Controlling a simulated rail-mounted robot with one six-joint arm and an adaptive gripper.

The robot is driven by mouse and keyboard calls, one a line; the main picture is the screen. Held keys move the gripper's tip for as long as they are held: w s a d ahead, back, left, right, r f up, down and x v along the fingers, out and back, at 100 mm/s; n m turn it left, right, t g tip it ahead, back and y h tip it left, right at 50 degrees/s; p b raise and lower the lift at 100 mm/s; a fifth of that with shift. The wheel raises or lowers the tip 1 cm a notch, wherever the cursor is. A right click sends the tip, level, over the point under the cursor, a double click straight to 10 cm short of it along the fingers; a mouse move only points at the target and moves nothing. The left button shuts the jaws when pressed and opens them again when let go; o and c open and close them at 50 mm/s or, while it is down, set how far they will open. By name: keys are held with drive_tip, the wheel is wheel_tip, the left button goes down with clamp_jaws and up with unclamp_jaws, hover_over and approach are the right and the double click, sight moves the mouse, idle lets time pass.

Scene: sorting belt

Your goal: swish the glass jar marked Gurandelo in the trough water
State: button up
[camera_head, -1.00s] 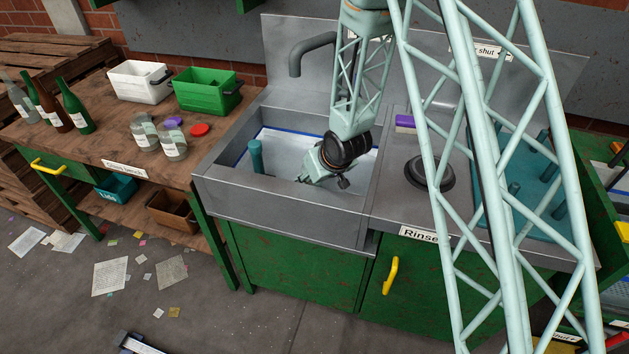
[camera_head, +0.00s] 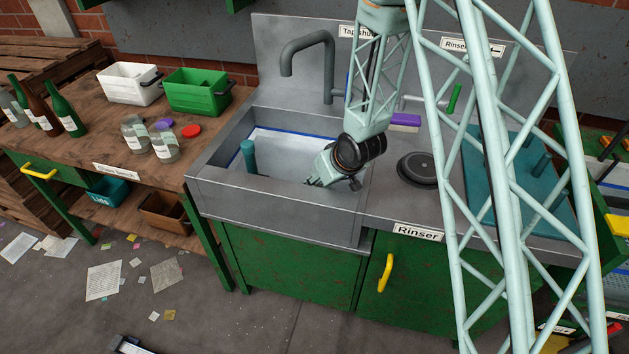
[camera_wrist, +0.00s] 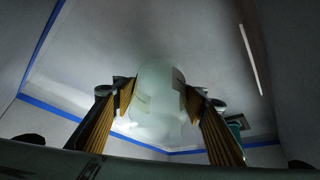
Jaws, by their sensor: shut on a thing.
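My gripper (camera_head: 314,182) reaches down into the grey metal trough (camera_head: 270,200), near its right front part. In the wrist view my gripper (camera_wrist: 158,98) is shut on a pale, clear glass jar (camera_wrist: 157,82), with one finger on each side. A label patch shows on the jar, but its writing cannot be read. In the head view the jar is hidden behind the gripper and the front wall. A blue line runs around the inside of the trough. How deep the jar sits in the water cannot be told.
A teal post (camera_head: 249,157) stands in the trough to the left of my gripper. A grey tap (camera_head: 308,58) arches over the back. A black round rinser (camera_head: 418,169) is on the counter to the right. Two labelled jars (camera_head: 165,144) stand on the wooden bench (camera_head: 100,130).

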drive_tip(key=shift+s+d, duration=0.3)
drive_tip(key=shift+d, duration=0.3)
drive_tip(key=shift+s+d, duration=0.25)
drive_tip(key=shift+d, duration=0.35)
drive_tip(key=shift+s+d+f, duration=0.15)
drive_tip(key=shift+d+f, duration=0.05)
drive_tip(key=shift+f, duration=0.1)
drive_tip(key=shift+w+d+r+p, duration=0.1)
drive_tip(key=shift+d+r+p, duration=0.15)
drive_tip(key=shift+r+p, duration=0.35)
drive_tip(key=shift+w+d+r+p, duration=0.1)
drive_tip(key=shift+d+r+p, duration=0.15)
drive_tip(key=shift+r, duration=0.5)
wheel_tip(320, 180, up, 20)
drive_tip(key=p, duration=1.4)
drive_tip(key=shift+w+a+p, duration=0.15)
drive_tip(key=shift+a+p, duration=0.25)
drive_tip(key=shift+a, duration=0.05)
